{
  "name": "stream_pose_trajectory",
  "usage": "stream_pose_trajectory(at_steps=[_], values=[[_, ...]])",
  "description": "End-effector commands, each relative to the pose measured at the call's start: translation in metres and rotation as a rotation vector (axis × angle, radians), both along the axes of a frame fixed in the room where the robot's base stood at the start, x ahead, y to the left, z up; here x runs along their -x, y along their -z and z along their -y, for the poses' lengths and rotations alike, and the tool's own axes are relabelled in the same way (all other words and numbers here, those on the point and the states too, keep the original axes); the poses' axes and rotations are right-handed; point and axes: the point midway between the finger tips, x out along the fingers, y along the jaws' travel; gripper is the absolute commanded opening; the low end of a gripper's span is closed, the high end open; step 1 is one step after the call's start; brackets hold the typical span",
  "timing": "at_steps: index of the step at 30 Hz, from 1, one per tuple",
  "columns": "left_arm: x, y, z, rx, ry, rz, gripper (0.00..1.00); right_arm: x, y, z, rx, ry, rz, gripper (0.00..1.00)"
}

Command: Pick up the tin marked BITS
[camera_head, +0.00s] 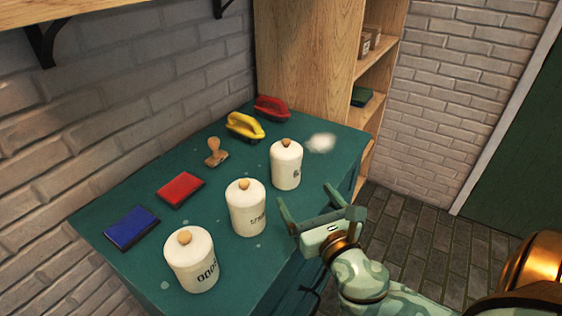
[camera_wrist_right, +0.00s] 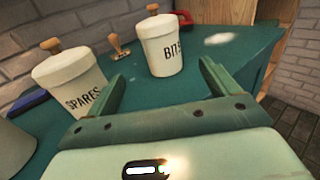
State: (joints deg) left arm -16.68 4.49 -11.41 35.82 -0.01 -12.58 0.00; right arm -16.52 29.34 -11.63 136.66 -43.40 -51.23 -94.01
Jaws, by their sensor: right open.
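The tin marked BITS (camera_wrist_right: 163,50) is a white lidded tin with a wooden knob, and its label reads clearly in the right wrist view. In the head view the BITS tin (camera_head: 286,164) is the farthest of three white tins on the green table. My right gripper (camera_head: 308,197) is open and empty, in front of the tin and apart from it. In the right wrist view its two fingers (camera_wrist_right: 134,90) point toward the tin, with a gap between. My left gripper is not in view.
The SPARES tin (camera_wrist_right: 72,82) stands left of BITS; it is the middle tin (camera_head: 246,208) in the head view. A third tin (camera_head: 191,260) is nearest.

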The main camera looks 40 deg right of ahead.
Motion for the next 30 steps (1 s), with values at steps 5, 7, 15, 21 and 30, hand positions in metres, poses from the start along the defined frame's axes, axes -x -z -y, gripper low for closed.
stream_pose_trajectory(at_steps=[5,7,15,21,30], values=[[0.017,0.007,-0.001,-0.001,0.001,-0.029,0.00,-0.045,0.001,0.011,0.002,0.001,0.005,0.87],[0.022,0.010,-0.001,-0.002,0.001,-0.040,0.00,-0.061,0.002,0.015,0.001,0.001,0.003,0.87],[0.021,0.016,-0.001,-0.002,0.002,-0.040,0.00,-0.092,0.001,0.022,0.001,0.000,0.001,0.87],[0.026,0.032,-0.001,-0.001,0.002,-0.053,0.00,-0.120,0.004,0.032,0.000,0.001,0.000,0.87],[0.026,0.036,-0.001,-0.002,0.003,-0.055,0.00,-0.141,0.000,0.037,0.001,-0.001,0.000,0.87]])
